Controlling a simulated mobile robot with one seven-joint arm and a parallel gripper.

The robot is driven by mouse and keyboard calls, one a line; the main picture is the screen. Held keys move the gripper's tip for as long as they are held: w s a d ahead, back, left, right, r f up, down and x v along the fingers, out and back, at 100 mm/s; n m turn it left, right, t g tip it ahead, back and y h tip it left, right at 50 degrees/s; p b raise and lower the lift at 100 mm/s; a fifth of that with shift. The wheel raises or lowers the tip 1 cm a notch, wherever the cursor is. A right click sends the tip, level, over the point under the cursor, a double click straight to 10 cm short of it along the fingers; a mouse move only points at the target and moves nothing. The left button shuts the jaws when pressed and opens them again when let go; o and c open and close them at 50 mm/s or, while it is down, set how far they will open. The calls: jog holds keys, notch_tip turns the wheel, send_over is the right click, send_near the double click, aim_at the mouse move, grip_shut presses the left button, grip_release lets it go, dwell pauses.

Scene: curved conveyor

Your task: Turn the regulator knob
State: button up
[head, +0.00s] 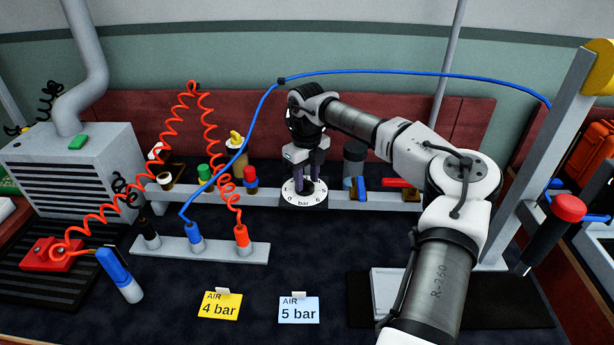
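The regulator has a round white dial (303,203) with numbers and the word "bar", set on a grey rail in the middle of the head view. A dark knob (308,188) stands at the dial's centre, partly hidden by my fingers. My gripper (308,180) points down over the dial, with one finger on each side of the knob. The fingers are apart, but I cannot tell whether they press on the knob. A yellow card (220,308) reads "AIR 4 bar" and a light blue card (298,313) reads "AIR 5 bar"; both are in front.
A blue hose (420,73) arches behind my arm, and a red coiled hose (168,125) hangs at left. Fittings with green (204,171) and red (250,173) caps stand left of the dial. A lower rail (215,252) holds connectors. The mat around the cards is clear.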

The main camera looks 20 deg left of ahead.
aim_at(307, 181)
notch_tip(307, 181, up, 14)
jog(key=b, duration=0.1)
jog(key=shift+b, duration=0.35)
jog(key=shift+f, duration=0.1)
